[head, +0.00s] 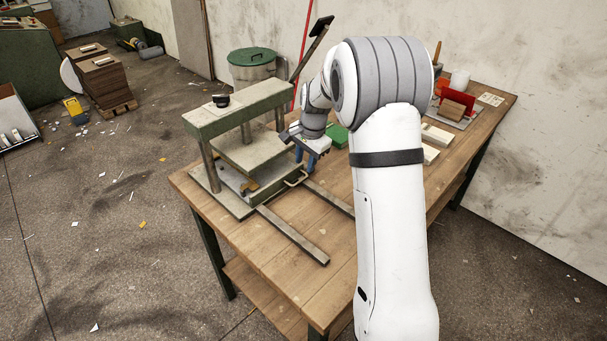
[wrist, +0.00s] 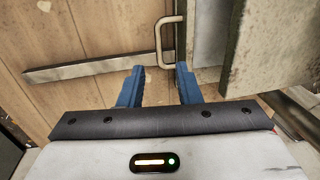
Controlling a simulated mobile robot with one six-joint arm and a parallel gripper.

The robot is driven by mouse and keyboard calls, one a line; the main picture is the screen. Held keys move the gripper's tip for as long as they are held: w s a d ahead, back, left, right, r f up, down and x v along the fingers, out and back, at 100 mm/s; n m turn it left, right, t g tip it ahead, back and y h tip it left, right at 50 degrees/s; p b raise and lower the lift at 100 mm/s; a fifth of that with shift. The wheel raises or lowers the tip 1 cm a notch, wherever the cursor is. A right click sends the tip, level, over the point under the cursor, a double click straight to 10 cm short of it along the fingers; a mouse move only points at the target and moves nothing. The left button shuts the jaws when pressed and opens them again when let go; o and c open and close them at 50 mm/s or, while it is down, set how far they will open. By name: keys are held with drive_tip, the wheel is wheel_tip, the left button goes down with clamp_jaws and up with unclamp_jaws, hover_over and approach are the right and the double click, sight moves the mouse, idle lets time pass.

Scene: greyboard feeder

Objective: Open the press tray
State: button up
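The green press (head: 237,117) stands on the left end of the wooden table. Its low tray (head: 262,184) sits inside the press frame, and a pale bent handle (head: 297,178) sticks out of its right side. My gripper (head: 312,157) has blue fingers and is beside the press, above the handle.
Two metal rails (head: 292,235) run along the table (head: 268,262) away from the press; one also shows in the wrist view (wrist: 80,70). The press's upper plate (wrist: 265,40) is close on the right there. A red holder (head: 459,96) and pale blocks (head: 437,135) stand farther back.

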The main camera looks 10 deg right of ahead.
sight(302, 180)
drive_tip(key=f, duration=0.4)
drive_tip(key=w+f, duration=0.1)
drive_tip(key=f, duration=0.1)
drive_tip(key=shift+a+p, duration=0.3)
drive_tip(key=shift+p, duration=0.1)
drive_tip(key=shift+s, duration=0.1)
drive_tip(key=shift+c, duration=0.2)
clamp_jaws()
